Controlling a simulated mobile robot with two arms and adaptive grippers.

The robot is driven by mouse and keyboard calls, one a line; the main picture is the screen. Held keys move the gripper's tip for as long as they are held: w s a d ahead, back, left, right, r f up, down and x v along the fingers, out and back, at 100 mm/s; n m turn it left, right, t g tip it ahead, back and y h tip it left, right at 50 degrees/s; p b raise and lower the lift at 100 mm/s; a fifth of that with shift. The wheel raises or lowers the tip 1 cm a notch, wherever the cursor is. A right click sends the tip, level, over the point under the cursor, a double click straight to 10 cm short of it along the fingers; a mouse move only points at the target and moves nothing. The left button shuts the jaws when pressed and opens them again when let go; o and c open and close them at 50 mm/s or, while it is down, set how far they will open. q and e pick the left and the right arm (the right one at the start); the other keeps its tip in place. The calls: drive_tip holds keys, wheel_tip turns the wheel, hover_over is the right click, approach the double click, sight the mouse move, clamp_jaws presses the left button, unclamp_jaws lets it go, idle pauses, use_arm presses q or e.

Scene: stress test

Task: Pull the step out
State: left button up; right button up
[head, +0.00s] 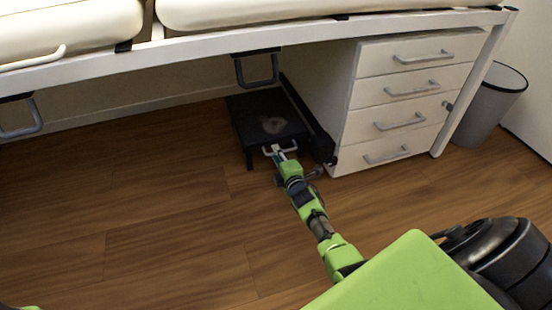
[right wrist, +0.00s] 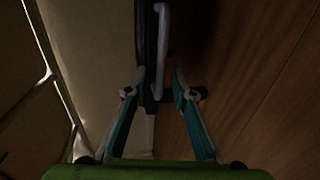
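The step (head: 262,112) is a low black platform on the floor under the bed, left of the white drawer cabinet. It has a pale handle (head: 267,152) on its front edge. My right gripper (head: 280,150) is at this handle, its fingers reaching the front of the step. In the right wrist view, my right gripper (right wrist: 157,82) has its two fingers spread apart. The pale handle (right wrist: 162,50) stands just beyond and between the fingertips; whether either finger touches it I cannot tell. My left gripper is not in view.
The white drawer cabinet (head: 405,105) stands right beside the step. A grey bin (head: 490,105) stands far right. The wooden floor (head: 150,210) in front and left is clear.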

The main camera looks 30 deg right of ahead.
drive_tip(key=shift+b+x, duration=0.3)
drive_tip(key=shift+x, duration=0.55)
drive_tip(key=shift+c, duration=0.5)
clamp_jaws()
